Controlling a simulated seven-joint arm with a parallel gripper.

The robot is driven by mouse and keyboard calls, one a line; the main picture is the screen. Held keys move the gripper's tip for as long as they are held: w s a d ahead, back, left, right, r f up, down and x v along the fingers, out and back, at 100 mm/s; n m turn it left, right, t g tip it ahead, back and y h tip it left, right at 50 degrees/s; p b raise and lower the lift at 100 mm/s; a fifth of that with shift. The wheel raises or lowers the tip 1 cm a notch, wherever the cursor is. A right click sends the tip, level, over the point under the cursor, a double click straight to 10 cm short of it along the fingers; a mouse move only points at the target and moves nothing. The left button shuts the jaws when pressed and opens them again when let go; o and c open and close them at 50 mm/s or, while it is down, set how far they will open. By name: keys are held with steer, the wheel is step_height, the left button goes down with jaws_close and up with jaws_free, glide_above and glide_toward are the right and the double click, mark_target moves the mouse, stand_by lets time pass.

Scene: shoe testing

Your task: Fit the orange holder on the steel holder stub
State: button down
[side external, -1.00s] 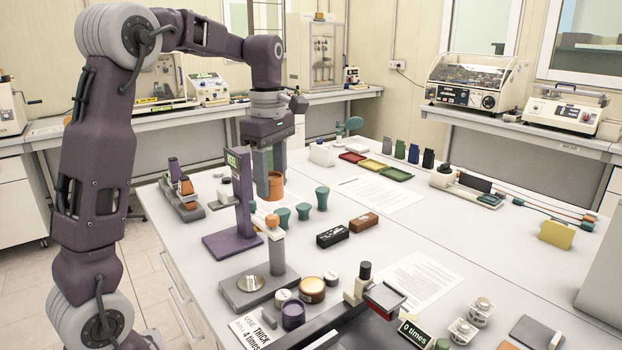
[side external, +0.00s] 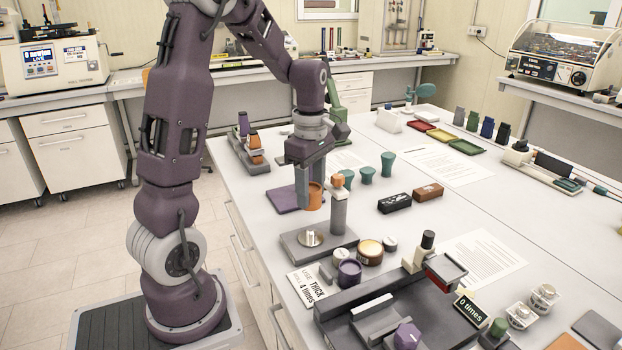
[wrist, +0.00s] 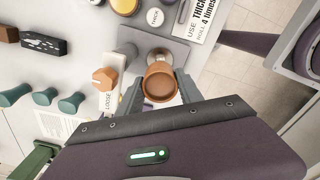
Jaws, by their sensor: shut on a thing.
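The orange holder (side external: 315,196) is a cup-like piece held between the fingers of my gripper (side external: 309,188). In the wrist view the holder (wrist: 159,83) sits between the two grey fingertips (wrist: 160,92), and I look into its open top. The steel holder stub (side external: 311,237) is a short, shiny round piece on a grey base plate (side external: 335,250). In the side view the holder hangs above the stub with a visible gap. In the wrist view the stub (wrist: 158,56) lies just past the holder's rim and is partly hidden by it.
A grey post (side external: 339,214) topped by an orange knob (side external: 338,181) rises from the base plate close to the holder's right. Jars, including an amber-lidded one (side external: 370,250), stand in front. Green-blue cups (side external: 367,174) stand behind. A printed card (side external: 306,285) lies near the table edge.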

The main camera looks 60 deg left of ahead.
steer(key=shift+f, duration=2.9)
steer(key=shift+f, duration=0.45)
steer(key=shift+r, duration=0.2)
steer(key=shift+f, duration=0.2)
stand_by(1.0)
steer(key=shift+r, duration=0.2)
steer(key=shift+f, duration=0.3)
stand_by(1.3)
steer(key=shift+r, duration=0.1)
